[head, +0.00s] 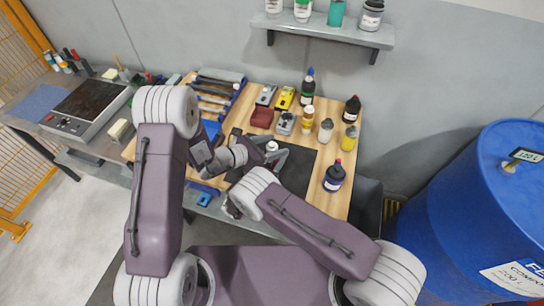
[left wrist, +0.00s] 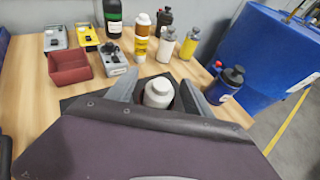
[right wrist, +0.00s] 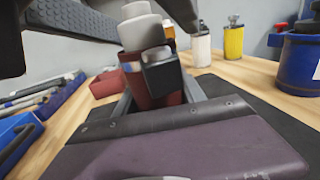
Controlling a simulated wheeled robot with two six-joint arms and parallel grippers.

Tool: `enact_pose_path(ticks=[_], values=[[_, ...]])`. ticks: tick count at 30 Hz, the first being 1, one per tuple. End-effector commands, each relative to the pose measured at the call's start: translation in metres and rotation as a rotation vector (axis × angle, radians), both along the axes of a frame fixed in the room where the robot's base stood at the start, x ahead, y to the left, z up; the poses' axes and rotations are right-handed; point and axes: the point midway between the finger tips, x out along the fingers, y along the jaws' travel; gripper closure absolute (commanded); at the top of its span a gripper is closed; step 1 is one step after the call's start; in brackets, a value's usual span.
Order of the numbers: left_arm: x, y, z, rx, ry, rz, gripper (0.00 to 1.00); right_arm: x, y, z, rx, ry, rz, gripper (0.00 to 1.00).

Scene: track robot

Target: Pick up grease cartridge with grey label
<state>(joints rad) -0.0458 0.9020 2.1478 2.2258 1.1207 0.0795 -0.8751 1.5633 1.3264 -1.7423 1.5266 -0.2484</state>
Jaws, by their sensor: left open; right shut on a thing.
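A cartridge with a dark red body and a whitish cap (right wrist: 140,32) stands upright in the right wrist view, with a light grey band partly visible on its side. My right gripper (right wrist: 156,86) is shut on its body. In the left wrist view only the cap (left wrist: 158,92) shows, between the spread fingers of my left gripper (left wrist: 158,80), which is open. A dark block covers part of the cartridge in the right wrist view. In the head view the cap (head: 271,147) shows beside my left wrist, and my right arm hides much of the rest.
Several bottles stand close behind, including a white one (left wrist: 167,43), a yellow one (left wrist: 190,43) and a dark blue one (left wrist: 225,86). A red open box (left wrist: 69,66) lies behind to the left. A blue tool tray (head: 222,92) is at left, a blue drum (head: 455,200) at right.

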Motion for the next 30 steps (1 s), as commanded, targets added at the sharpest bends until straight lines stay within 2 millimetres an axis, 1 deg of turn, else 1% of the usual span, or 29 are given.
enact_pose_path(ticks=[1, 4, 11, 12, 14, 15, 17, 18, 27, 29, 30], values=[[0.004, -0.008, -0.004, 0.0, 0.0, -0.004, 0.4, 0.0, 0.0, 0.0, 0.0, -0.001, 0.0, 1.0], [0.011, -0.016, -0.008, 0.0, 0.0, -0.002, 0.4, 0.0, 0.0, 0.001, 0.0, -0.001, 0.0, 1.0], [0.013, -0.018, -0.01, -0.001, 0.001, -0.001, 0.4, 0.0, 0.0, 0.0, 0.0, -0.001, 0.0, 1.0], [0.013, -0.018, -0.01, 0.0, 0.0, -0.001, 0.46, 0.0, 0.0, 0.0, 0.0, -0.001, 0.0, 1.0], [0.013, -0.018, -0.01, 0.0, 0.0, -0.001, 0.62, 0.0, 0.0, 0.0, 0.0, -0.001, 0.0, 1.0], [0.013, -0.018, -0.01, 0.0, 0.0, -0.001, 0.73, 0.0, 0.0, 0.0, 0.0, -0.001, 0.0, 1.0], [0.013, -0.018, -0.01, 0.0, 0.0, -0.001, 0.9, 0.0, 0.0, 0.0, 0.0, -0.001, 0.0, 1.0], [0.013, -0.018, -0.01, 0.0, 0.0, -0.001, 1.0, 0.0, 0.0, 0.0, 0.0, -0.001, 0.0, 1.0], [0.013, -0.018, -0.008, 0.0, -0.001, -0.001, 1.0, 0.0, 0.0, 0.0, 0.0, -0.001, 0.0, 1.0], [0.013, -0.018, -0.004, 0.0, -0.003, -0.001, 1.0, 0.0, 0.0, 0.001, 0.0, -0.001, 0.0, 1.0], [0.014, -0.018, 0.002, -0.001, -0.005, -0.002, 1.0, 0.0, 0.0, 0.001, 0.0, -0.001, 0.0, 1.0]])
